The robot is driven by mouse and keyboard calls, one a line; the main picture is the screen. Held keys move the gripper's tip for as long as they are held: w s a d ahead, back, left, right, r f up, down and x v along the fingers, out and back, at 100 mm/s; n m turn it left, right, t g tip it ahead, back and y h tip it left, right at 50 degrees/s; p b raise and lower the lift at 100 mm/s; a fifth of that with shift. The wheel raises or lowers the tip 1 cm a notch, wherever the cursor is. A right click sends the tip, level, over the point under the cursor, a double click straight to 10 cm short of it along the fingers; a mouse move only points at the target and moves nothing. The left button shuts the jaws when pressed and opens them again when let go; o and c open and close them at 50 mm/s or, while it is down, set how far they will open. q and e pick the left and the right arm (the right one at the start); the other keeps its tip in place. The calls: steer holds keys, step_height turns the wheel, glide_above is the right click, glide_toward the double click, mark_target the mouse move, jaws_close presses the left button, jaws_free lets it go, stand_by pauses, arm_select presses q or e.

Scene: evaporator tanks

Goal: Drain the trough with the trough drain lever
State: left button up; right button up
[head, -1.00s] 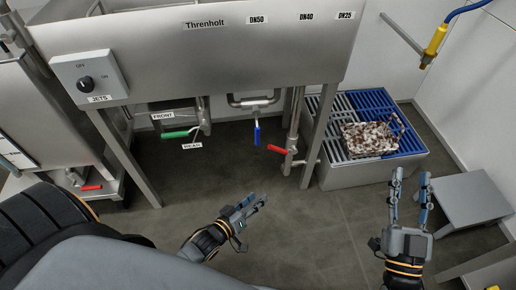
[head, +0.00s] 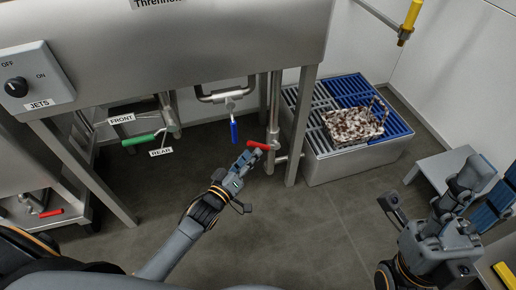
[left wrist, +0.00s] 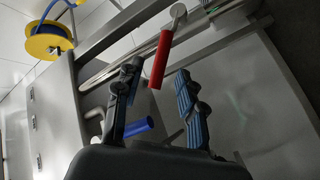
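A red-handled lever (head: 259,145) sits on the vertical pipe under the right side of the steel trough (head: 190,45). In the left wrist view the red handle (left wrist: 161,60) shows between the finger lines. My left gripper (head: 247,160) is open just below and left of this handle; the fingers are apart and not closed on it. Whether they touch it cannot be told. A blue lever (head: 234,132) hangs left of it, and a green lever (head: 138,140) is further left, beside FRONT and REAR labels. My right gripper (head: 482,187) is open and empty at the right.
A grey bin with a blue grated top (head: 345,170) stands right of the trough leg (head: 300,125), carrying a speckled basket (head: 353,124). A grey step stool (head: 450,165) is at the right. Another red lever (head: 50,213) is low at the left. The floor between is clear.

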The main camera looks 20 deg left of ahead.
mark_target(258, 146)
arm_select(q)
steer(key=b+x, duration=0.1)
steer(key=x, duration=0.4)
steer(key=shift+w, duration=0.2)
jaws_close()
